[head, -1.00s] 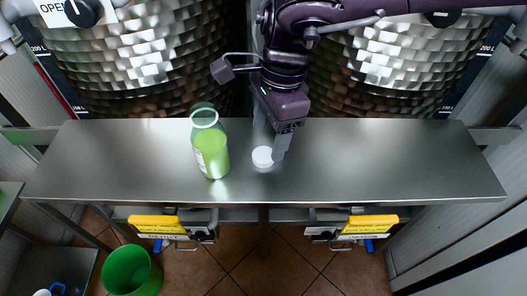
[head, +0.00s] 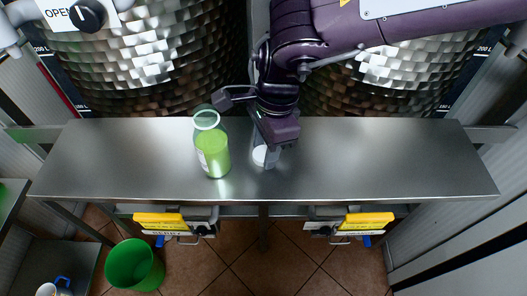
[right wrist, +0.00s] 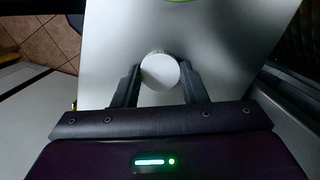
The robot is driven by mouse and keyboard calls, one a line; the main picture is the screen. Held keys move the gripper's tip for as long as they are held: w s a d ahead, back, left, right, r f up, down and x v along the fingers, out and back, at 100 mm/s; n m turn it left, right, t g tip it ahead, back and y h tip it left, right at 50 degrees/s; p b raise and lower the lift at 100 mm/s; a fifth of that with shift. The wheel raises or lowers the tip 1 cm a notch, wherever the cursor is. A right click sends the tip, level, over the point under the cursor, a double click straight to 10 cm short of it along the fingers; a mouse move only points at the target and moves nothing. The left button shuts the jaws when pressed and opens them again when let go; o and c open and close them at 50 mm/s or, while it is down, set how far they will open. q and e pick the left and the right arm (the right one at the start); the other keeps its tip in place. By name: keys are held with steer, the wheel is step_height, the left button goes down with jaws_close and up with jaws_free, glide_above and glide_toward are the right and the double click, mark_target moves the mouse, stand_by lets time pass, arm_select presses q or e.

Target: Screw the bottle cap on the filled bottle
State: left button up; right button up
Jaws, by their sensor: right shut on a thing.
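The filled bottle (head: 212,150) stands upright on the steel table, left of my right gripper. It is clear, holds green liquid, and its mouth at the top is open. My left gripper is not in view.
The steel table (head: 380,160) is clear to the right and at the far left. Two large hammered metal tanks (head: 150,60) stand behind it. Yellow-topped devices (head: 160,220) hang under the front edge. A green bucket (head: 133,265) is on the tiled floor.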

steer(key=shift+r, duration=0.1)
steer(key=shift+c, duration=0.4)
steer(key=shift+r, duration=0.2)
step_height(320, 180, up, 19)
steer(key=b, duration=0.2)
steer(key=shift+r, duration=0.2)
steer(key=shift+f, duration=0.1)
